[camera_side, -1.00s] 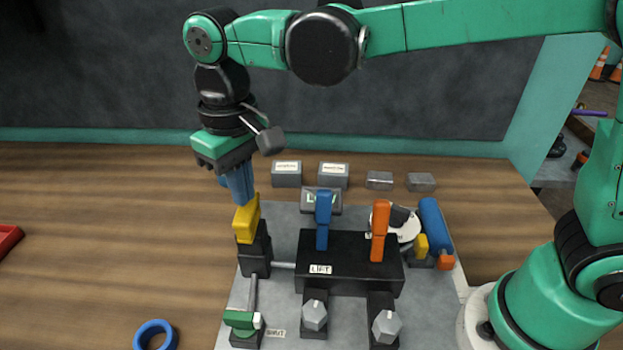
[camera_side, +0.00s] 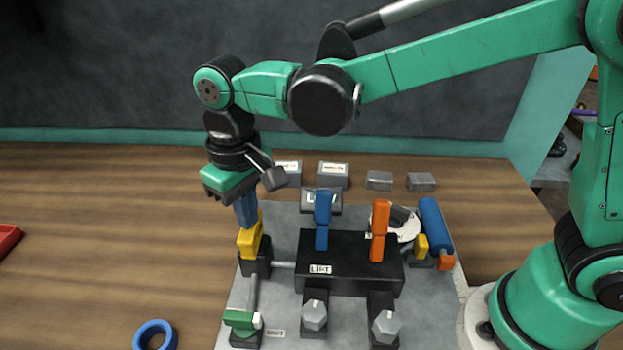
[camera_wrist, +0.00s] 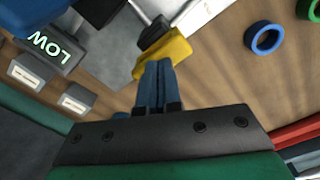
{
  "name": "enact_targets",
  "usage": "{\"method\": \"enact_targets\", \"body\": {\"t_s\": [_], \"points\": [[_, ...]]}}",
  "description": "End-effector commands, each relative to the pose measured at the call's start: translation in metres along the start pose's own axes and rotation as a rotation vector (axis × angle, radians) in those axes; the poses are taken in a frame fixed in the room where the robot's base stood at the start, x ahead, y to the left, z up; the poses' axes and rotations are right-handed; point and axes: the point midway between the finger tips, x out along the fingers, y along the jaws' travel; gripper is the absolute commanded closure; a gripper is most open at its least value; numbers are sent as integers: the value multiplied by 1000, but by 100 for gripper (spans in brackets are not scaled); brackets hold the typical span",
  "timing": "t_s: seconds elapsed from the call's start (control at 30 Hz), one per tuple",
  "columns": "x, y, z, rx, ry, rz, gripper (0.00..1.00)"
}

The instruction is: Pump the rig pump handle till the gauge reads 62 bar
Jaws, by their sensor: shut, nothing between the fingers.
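The yellow pump handle (camera_side: 250,238) stands in a black socket (camera_side: 255,264) at the left of the grey rig plate. It also shows in the wrist view (camera_wrist: 166,55). My gripper (camera_side: 249,226) has its blue fingers together and points down at the handle's top. The fingertips (camera_wrist: 157,64) meet or overlap the handle in the wrist view; firm contact cannot be told. A small display (camera_wrist: 48,44) reads LOW; in the side view its box (camera_side: 321,200) is partly covered. A round white dial (camera_side: 408,230) sits behind the orange lever; no bar figure is readable.
A black block labelled LIFT carries a blue lever (camera_side: 323,220) and an orange lever (camera_side: 380,232). Two grey knobs (camera_side: 314,316) and a green lever (camera_side: 240,321) are in front. A blue ring (camera_side: 155,335) lies on the table. Bare wood is free at left.

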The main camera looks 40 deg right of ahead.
Motion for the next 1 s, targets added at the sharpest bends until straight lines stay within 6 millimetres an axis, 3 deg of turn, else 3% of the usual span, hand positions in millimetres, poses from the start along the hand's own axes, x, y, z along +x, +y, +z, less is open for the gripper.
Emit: {"method": "enact_targets", "body": {"t_s": [0.17,0.7,1.0], "points": [[-3,0,0,0,1,0,100],[-52,0,0,0,1,0,100],[-55,0,0,0,1,0,100]]}}
